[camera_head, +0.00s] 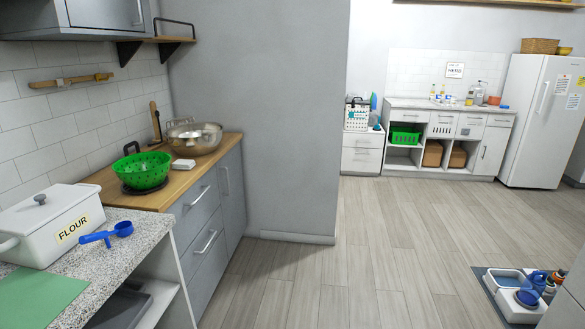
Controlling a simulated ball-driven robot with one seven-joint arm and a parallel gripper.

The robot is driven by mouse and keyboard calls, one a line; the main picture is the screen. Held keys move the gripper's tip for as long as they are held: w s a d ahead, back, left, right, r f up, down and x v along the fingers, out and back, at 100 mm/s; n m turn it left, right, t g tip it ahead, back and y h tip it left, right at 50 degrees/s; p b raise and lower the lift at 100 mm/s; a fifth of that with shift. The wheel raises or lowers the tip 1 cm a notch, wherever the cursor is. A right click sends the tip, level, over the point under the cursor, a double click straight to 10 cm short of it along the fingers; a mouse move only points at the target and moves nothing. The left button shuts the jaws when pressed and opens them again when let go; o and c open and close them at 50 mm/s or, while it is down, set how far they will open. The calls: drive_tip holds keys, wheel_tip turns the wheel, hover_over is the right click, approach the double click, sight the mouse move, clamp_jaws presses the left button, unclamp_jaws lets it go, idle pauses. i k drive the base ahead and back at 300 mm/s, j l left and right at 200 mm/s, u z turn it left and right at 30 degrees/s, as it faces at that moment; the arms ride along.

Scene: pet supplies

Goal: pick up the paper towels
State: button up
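I cannot make out any paper towels in the head view. A small white block-like item (183,165) lies on the wooden counter beside the steel bowl, but I cannot tell what it is. A patterned white box-like item (357,116) stands on the low white cabinet at the back, its contents not clear. My gripper is not in view.
A white flour box (38,232), blue scoop (108,233) and green mat (42,300) lie on the left counter. A green colander (146,170) and steel bowl (194,136) stand farther along. Open wooden floor (360,265) lies ahead. A feeding mat (482,271) with containers lies lower right.

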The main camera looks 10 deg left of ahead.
sight(180, 163)
drive_tip(key=i+u, duration=0.15)
drive_tip(key=i, duration=0.3)
drive_tip(key=i+l+u, duration=0.2)
drive_tip(key=i, duration=0.25)
drive_tip(key=i+l+u, duration=0.15)
drive_tip(key=i, duration=0.3)
drive_tip(key=i+l+u, duration=0.15)
drive_tip(key=i, duration=0.25)
